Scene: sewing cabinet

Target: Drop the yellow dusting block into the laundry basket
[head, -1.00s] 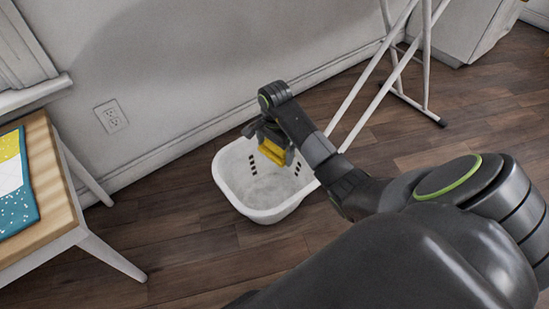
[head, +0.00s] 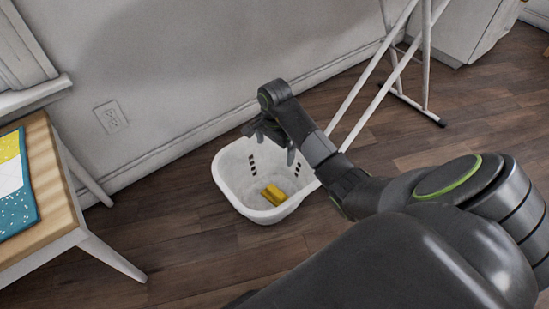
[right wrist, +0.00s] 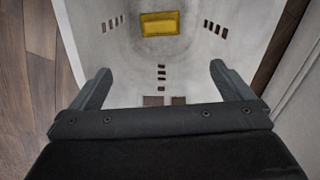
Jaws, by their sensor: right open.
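The yellow dusting block (head: 273,194) lies inside the white laundry basket (head: 232,189), on its floor. The block also shows in the right wrist view (right wrist: 159,23), at the top, within the basket (right wrist: 115,55). My right gripper (head: 270,139) is over the back part of the basket, above the block and apart from it. In the right wrist view its two fingers (right wrist: 160,82) are spread wide with nothing between them. My left gripper is not in view.
A wooden-topped table (head: 50,193) with a colourful cloth (head: 14,180) stands at the left. White metal stand legs (head: 372,99) are right of the basket. The wall (head: 180,85) is behind it. Bare wooden floor (head: 190,250) lies in front.

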